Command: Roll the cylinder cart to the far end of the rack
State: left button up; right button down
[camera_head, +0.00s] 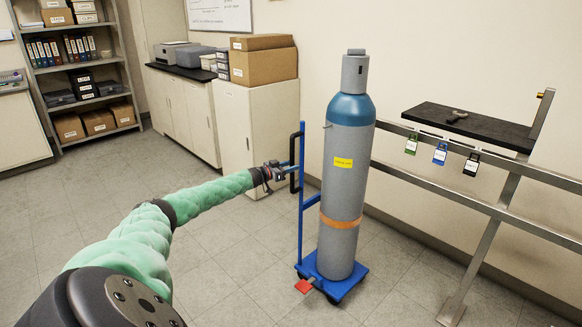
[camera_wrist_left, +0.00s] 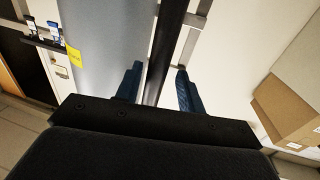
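The cylinder cart has a blue base plate (camera_head: 355,283), a blue upright frame (camera_head: 301,200) and a black handle (camera_head: 294,150). A tall grey cylinder (camera_head: 342,190) with a blue shoulder, yellow label and orange strap stands upright on it. A red pedal (camera_head: 304,286) sticks out at the front. The metal rack (camera_head: 484,250) stands to the right along the wall. My left gripper (camera_head: 284,172) is at the handle. In the left wrist view, its fingers (camera_wrist_left: 158,88) stand apart on either side of the black handle bar (camera_wrist_left: 166,45), with small gaps visible. My right gripper is out of view.
A white cabinet (camera_head: 258,125) with cardboard boxes (camera_head: 264,66) stands behind the cart. Shelves (camera_head: 84,75) are at the back left. A black shelf board (camera_head: 470,125) and several hanging tags (camera_head: 440,154) are on the rack. The tiled floor around the cart is clear.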

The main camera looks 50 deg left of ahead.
pick_arm(q)
jog(key=s+a, duration=0.1)
jog(key=s, duration=0.6)
jog(key=shift+a, duration=0.25)
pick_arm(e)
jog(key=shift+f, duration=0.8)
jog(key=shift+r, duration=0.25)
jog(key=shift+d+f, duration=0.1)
